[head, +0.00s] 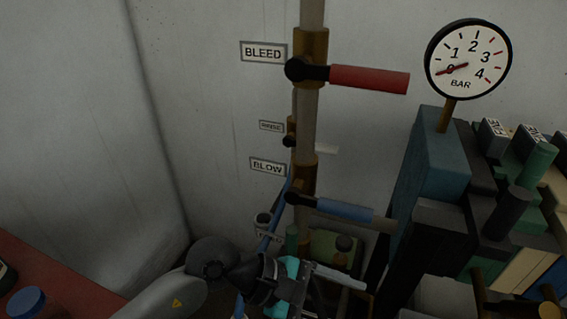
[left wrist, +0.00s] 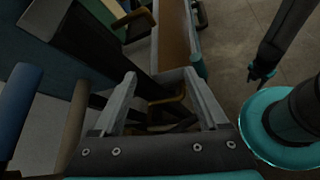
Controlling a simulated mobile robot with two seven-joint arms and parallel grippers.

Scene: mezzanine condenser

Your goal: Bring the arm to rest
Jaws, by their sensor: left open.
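My left arm comes in from the bottom left of the head view. Its gripper (head: 342,282) is below the blue-handled lever and points right. In the left wrist view the two grey fingers of this gripper (left wrist: 160,88) stand apart with nothing held between them. The red handle (head: 368,79) beside the BLEED label sticks out right, nearly level. The blue handle (head: 345,210) beside the BLOW label points right and slightly down, apart from the gripper.
A vertical pipe (head: 308,110) carries the valves. A pressure gauge (head: 467,61) reads about zero. Dark blocks and machinery (head: 440,160) crowd the right. A red surface (head: 50,280) with a blue-capped item lies at lower left. Bare wall (head: 70,120) fills the left.

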